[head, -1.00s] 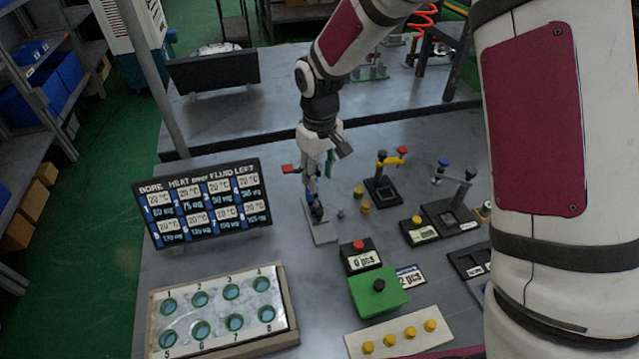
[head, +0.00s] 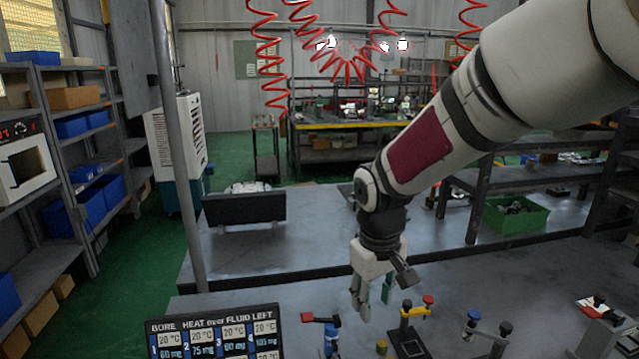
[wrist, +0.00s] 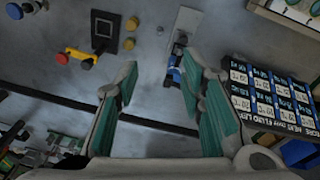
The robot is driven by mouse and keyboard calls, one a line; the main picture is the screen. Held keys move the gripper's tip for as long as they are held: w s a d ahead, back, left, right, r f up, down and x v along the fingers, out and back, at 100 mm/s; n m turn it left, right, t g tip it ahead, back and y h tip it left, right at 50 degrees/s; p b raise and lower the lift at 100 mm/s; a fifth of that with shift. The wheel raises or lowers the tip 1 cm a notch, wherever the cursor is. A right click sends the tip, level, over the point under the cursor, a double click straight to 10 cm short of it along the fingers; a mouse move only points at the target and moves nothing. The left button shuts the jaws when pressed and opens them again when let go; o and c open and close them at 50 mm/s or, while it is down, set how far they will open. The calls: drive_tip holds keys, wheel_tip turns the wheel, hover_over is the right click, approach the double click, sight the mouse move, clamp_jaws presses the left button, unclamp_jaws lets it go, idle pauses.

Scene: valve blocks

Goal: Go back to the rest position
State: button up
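My gripper (head: 370,295) hangs from my arm over the grey bench in the head view, fingers pointing down. In the wrist view its two teal-padded fingers (wrist: 158,65) are spread apart with nothing held between them. A blue valve block (head: 331,338) with a red handle stands on the bench, lower and a little left of my gripper. In the wrist view the blue block (wrist: 177,68) sits on a light plate (wrist: 185,30), beyond the fingertips and apart from them.
A black readout board (head: 215,335) stands at the bench's front left. Fixtures with red, yellow and blue knobs (head: 408,330) stand right of my gripper. A dark panel (head: 244,208) and a green crate (head: 515,215) are farther back. The bench behind my gripper is largely clear.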

drive_tip(key=s+d+r+m+t, duration=0.1)
drive_tip(key=s+d+r, duration=0.2)
drive_tip(key=s, duration=0.4)
drive_tip(key=s+d+r+m+t, duration=0.1)
drive_tip(key=s+d+r+m, duration=0.1)
drive_tip(key=s+r, duration=0.3)
drive_tip(key=s+d+r+m+t, duration=0.1)
drive_tip(key=s+d+r, duration=0.3)
drive_tip(key=s, duration=0.6)
drive_tip(key=shift+r+m+t, duration=0.3)
drive_tip(key=shift+r+m, duration=0.15)
drive_tip(key=shift+m, duration=0.15)
